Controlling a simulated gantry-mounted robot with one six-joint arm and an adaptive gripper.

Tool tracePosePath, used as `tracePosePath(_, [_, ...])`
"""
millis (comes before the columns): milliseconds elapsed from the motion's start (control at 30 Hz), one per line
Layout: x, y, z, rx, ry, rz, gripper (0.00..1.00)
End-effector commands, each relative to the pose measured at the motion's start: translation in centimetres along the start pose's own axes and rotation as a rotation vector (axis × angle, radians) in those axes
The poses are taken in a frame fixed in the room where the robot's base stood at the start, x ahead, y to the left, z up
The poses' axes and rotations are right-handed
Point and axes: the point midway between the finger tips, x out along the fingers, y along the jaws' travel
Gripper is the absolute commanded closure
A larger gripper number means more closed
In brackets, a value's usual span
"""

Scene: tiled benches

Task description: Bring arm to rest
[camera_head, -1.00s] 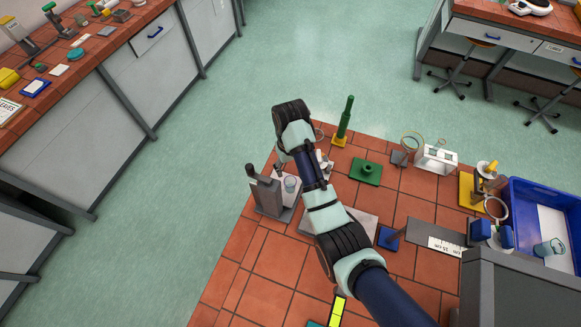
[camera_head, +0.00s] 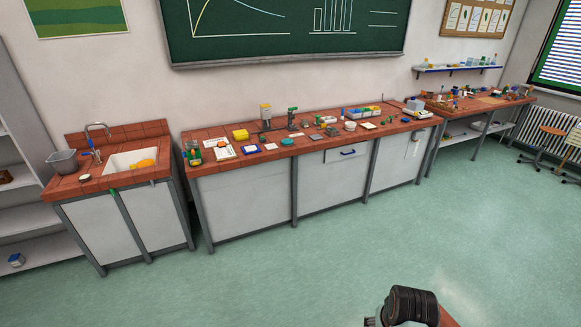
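A dark, ribbed joint of my arm (camera_head: 412,306) shows at the bottom edge, right of the middle, over the green floor. The rest of the arm lies below the frame. My gripper is not in view, so its fingers and anything in them cannot be seen.
A long red-tiled bench (camera_head: 217,168) with many small items stands along the wall. A sink bench (camera_head: 78,188) is at left and another bench (camera_head: 503,102) at far right. Shelves (camera_head: 20,205) stand at the left edge, stools (camera_head: 548,140) at the right. The green floor (camera_head: 300,265) between is clear.

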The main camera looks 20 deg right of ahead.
Motion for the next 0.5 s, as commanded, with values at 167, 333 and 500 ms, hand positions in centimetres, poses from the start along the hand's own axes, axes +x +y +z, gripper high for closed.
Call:
tracePosePath(167, [-4.2, -9.4, -3.0, -0.141, 0.276, -0.056, 0.34])
tracePosePath(333, [-12.3, -21.1, -3.4, -0.287, 0.621, -0.189, 0.34])
tracePosePath(500, [-22.3, -30.4, 0.1, -0.387, 0.935, -0.373, 0.34])
